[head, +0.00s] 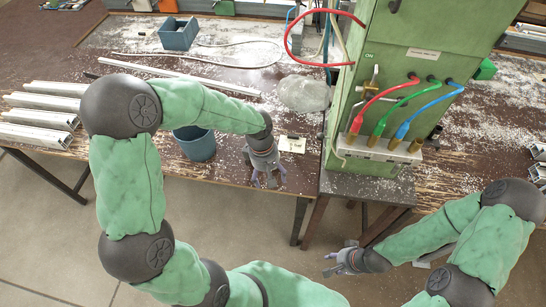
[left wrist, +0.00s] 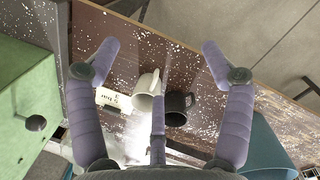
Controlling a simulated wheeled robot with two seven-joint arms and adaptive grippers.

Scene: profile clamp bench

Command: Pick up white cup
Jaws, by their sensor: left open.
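The white cup (left wrist: 146,88) stands on the worn brown bench in the left wrist view, its handle towards the third finger and partly hidden there. A dark cup (left wrist: 178,106) is right beside it. My left gripper (left wrist: 160,54) is open and empty, with its fingers spread on either side of the cups and apart from them. In the head view my left gripper (head: 267,180) hangs at the bench's front edge, and I cannot make out the cups there. My right gripper (head: 336,260) is off the bench front, its fingers spread and empty.
A small white label card (head: 292,144) lies beside the left gripper. A blue bin (head: 195,145) stands left of it. The green cabinet (head: 385,90) with coloured cables rises to the right. Metal profiles (head: 40,120) lie at far left. White flakes litter the bench.

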